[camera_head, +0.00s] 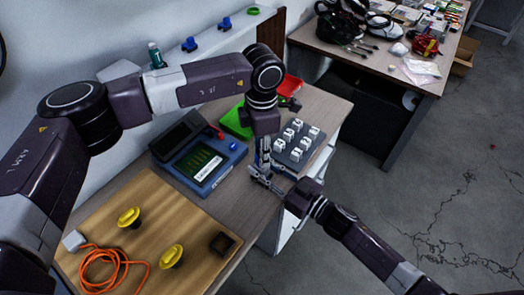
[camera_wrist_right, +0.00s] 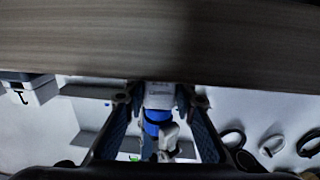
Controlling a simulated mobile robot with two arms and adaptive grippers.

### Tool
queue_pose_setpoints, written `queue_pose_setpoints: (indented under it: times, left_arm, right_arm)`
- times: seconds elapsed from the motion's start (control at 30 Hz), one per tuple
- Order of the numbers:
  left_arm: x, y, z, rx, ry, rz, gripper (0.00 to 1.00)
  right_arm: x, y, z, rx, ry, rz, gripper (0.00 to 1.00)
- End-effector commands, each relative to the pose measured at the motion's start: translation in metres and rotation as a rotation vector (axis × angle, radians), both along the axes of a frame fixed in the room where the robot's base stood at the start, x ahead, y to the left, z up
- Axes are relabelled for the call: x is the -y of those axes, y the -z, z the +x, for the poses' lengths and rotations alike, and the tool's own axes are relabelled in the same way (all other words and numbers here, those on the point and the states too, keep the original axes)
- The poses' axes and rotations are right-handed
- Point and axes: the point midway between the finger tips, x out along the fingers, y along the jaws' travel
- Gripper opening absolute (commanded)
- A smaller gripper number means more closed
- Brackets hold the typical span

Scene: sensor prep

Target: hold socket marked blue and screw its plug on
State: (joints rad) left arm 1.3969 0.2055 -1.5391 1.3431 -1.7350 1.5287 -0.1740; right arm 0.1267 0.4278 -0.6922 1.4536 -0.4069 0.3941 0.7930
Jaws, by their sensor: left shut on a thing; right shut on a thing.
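My left gripper (camera_head: 264,153) points down past the front edge of the grey rack. My right gripper (camera_head: 262,177) comes in from the lower right just below it. In the right wrist view my right gripper (camera_wrist_right: 158,97) is shut on a small white piece (camera_wrist_right: 158,90). A blue part (camera_wrist_right: 157,115) lies directly against the white piece. The left gripper's pale fingers (camera_wrist_right: 168,137) are at the blue part, shut on it. I cannot tell which part is socket or plug, or whether they are threaded together. In the head view the fingers hide both parts.
The grey rack (camera_head: 300,157) holds several white blocks just right of the grippers. A blue device (camera_head: 207,172) with a screen stands left. A green bin (camera_head: 236,121) and a red bin (camera_head: 291,87) are behind. A wooden board (camera_head: 150,215) with yellow knobs lies in front.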

Motion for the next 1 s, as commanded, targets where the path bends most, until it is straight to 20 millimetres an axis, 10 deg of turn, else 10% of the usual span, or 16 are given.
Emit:
queue_pose_setpoints:
  times: [0.6,0.77,0.8,1.0]
  left_arm:
    - [-0.0008,0.0006,0.0011,0.002,1.091,0.002,0.00]
    - [-0.0007,0.0006,0.0012,0.002,1.113,0.001,0.00]
    - [-0.0007,0.0006,0.0012,0.002,1.112,0.001,0.28]
    - [-0.0004,0.0006,0.0008,0.001,1.111,0.000,0.43]
  right_arm:
    - [0.0000,0.0002,-0.0003,0.000,0.000,0.000,0.00]
    - [0.0000,0.0002,-0.0003,0.000,-0.001,0.000,0.00]
    - [0.0000,0.0002,-0.0004,0.000,-0.001,0.000,0.00]
    - [0.0000,0.0002,-0.0004,0.000,-0.001,0.000,0.00]
